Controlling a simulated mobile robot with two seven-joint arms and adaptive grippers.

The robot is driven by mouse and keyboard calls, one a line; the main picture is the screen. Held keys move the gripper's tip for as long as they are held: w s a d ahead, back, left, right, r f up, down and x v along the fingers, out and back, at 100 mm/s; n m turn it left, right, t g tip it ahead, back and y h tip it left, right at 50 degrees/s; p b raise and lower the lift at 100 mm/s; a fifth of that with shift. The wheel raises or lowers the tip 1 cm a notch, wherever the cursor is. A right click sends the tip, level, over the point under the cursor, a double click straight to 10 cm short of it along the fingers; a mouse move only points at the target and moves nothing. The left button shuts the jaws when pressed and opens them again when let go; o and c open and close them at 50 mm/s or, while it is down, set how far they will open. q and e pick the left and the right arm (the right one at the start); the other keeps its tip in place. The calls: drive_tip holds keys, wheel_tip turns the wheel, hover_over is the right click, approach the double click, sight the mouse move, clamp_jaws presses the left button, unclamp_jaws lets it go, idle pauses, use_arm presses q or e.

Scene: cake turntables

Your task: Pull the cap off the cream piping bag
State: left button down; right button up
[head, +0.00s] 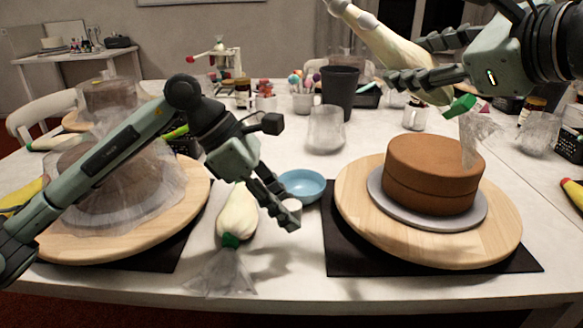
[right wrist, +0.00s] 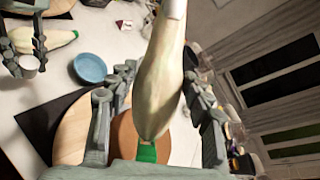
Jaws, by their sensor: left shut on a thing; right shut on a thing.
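The cream piping bag (head: 395,48) is in my right gripper (head: 418,62), which is shut around its body above the table. Its green clip (head: 460,106) points down right, and its nozzle end points up left. The bag (right wrist: 163,80) fills the middle of the right wrist view, its pale nozzle end cut off at the top. My left gripper (head: 282,205) is low over the table, shut on a small whitish cap (head: 293,204). The cap (right wrist: 29,64) looks like an open ring in the right wrist view. It is well apart from the bag.
A second piping bag (head: 238,212) lies beside my left gripper. A blue bowl (head: 302,182) is just behind it. A brown cake (head: 432,180) stands on the right turntable (head: 365,215); a plastic-covered one is on the left turntable (head: 190,205). Cups and jars stand behind.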

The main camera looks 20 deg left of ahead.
sight(294, 255)
use_arm(q)
drive_tip(key=shift+s+a+f, duration=0.15)
drive_tip(key=shift+a+f, duration=0.15)
drive_tip(key=shift+a, duration=0.1)
use_arm(e)
drive_tip(key=shift+w+a+r, duration=0.15)
drive_tip(key=shift+a+r, duration=0.05)
drive_tip(key=shift+a, duration=0.15)
use_arm(q)
drive_tip(key=shift+d+f+b, duration=0.1)
drive_tip(key=shift+f+b, duration=0.5)
drive_tip(key=shift+f, duration=0.2)
use_arm(e)
drive_tip(key=shift+d+f, duration=0.1)
drive_tip(key=shift+f, duration=0.4)
use_arm(q)
wheel_tip(294, 255, down, 4)
drive_tip(key=b, duration=0.2)
drive_tip(key=shift+r+b, duration=0.1)
drive_tip(key=shift+b, duration=0.25)
use_arm(e)
wheel_tip(294, 255, down, 3)
drive_tip(key=shift+r, duration=0.15)
use_arm(q)
drive_tip(key=shift+f+b, duration=0.3)
drive_tip(key=shift+f, duration=0.05)
use_arm(e)
drive_tip(key=shift+f, duration=0.35)
